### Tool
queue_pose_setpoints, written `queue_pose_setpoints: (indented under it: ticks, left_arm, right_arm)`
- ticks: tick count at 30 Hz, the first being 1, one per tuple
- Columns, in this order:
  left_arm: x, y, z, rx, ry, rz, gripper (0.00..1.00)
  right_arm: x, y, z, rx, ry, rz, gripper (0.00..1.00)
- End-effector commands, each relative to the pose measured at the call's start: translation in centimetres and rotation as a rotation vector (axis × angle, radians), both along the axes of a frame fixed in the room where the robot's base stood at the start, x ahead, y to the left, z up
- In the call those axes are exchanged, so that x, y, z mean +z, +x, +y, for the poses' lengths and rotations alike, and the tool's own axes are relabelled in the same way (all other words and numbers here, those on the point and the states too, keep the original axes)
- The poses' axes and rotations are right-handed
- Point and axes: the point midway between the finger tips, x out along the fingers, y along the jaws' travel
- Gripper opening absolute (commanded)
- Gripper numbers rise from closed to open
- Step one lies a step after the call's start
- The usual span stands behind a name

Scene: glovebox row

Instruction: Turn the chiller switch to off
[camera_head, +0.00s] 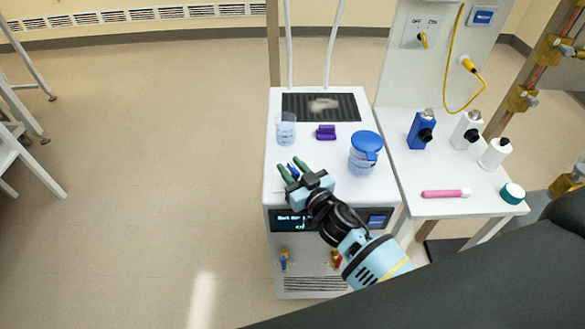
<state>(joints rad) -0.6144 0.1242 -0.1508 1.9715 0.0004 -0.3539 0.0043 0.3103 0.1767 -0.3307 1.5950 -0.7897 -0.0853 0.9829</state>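A wall panel at the top right carries a switch plate (408,36) with small lettering and a yellow switch knob (424,40); which label the knob points at is too small to tell. A white cabinet (268,205) with a lit display (289,221) stands below and left of it. My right gripper (295,168) is over the front left of the cabinet top, well away from the knob. Its two green fingers are apart, with something blue (293,171) between them. I cannot tell whether they grip it. My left gripper is out of view.
On the cabinet top are a clear beaker (286,129), a purple block (326,132) and a blue-lidded jar (365,152). The side table (425,172) holds bottles, a pink marker (446,193) and a green-lidded jar (512,193). A yellow cord (452,65) hangs beside the switch.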

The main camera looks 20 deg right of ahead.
Motion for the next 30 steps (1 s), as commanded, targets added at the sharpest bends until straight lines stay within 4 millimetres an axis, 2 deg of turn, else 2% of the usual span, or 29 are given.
queue_pose_setpoints:
  ticks: [8,21,30]
  left_arm:
    - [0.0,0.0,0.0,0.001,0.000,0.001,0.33]
    - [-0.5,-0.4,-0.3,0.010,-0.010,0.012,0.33]
    - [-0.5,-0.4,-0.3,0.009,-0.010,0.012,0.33]
  right_arm:
    - [-0.2,-0.5,-0.1,-0.001,0.000,0.003,0.33]
    - [-0.3,-6.4,-1.7,-0.001,0.001,0.004,0.33]
    - [-0.1,-7.6,-2.0,0.000,0.000,0.001,0.33]
